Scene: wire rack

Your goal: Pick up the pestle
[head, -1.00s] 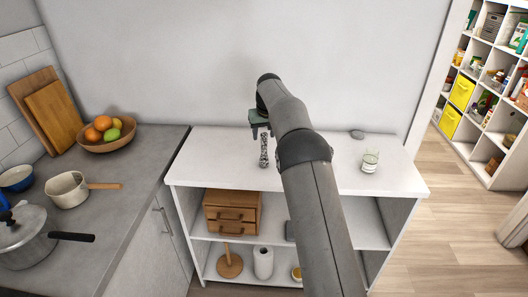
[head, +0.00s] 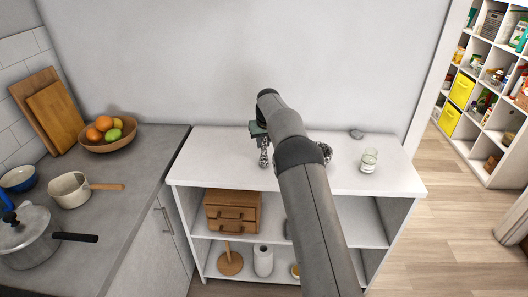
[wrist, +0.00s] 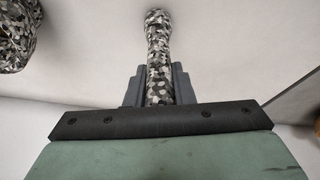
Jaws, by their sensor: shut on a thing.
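The pestle (head: 264,156) is a slim rod speckled black, grey and white, on the white top of the shelf unit. My gripper (head: 262,139) is at its far end in the head view. In the wrist view the pestle (wrist: 158,48) runs between the two dark fingers of my gripper (wrist: 159,88), which are shut on it. Its rounded end points away from the gripper. The part behind the gripper's dark bar is hidden. I cannot tell whether the pestle touches the surface.
A speckled mortar (wrist: 14,32) shows at the wrist view's upper left; in the head view it (head: 326,152) is partly behind my arm. A glass (head: 369,161) and a grey stone-like object (head: 356,134) stand to the right. The wall is close behind.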

